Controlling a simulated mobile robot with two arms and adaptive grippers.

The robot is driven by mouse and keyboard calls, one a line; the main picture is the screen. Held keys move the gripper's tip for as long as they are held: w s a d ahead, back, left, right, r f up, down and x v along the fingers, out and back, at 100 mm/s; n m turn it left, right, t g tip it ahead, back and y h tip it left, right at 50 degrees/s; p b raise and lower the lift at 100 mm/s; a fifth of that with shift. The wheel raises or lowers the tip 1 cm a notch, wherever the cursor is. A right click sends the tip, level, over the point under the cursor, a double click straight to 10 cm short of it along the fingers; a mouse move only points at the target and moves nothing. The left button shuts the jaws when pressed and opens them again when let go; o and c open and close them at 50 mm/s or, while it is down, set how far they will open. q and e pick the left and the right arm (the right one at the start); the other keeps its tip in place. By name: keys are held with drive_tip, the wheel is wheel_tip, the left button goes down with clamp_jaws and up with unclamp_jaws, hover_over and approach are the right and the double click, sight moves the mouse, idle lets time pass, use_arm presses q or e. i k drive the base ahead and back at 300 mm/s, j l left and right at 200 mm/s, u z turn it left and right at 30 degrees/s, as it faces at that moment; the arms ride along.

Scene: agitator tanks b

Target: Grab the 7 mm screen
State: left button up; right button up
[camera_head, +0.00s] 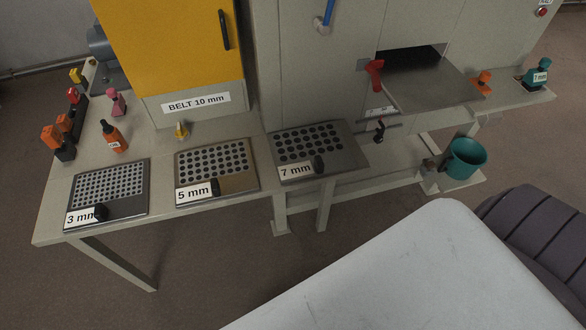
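The 7 mm screen (317,150) is a dark grey metal plate with rows of large round holes. It lies flat at the right end of the row of three screens, at the front of the bench. The 3 mm screen (138,206) lies further left, with smaller holes. Neither of my grippers is in view, and nothing touches the 7 mm screen from above.
The bench (60,213) carries orange, red and pink items at the left. A yellow cabinet (165,45) and grey machine (300,80) stand behind the screens. A red handle (374,75) sits by an open slot at the right. A teal bucket (466,160) stands lower right.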

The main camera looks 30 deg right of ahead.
sight(309, 152)
drive_tip(key=u, duration=0.8)
drive_tip(key=z, duration=1.9)
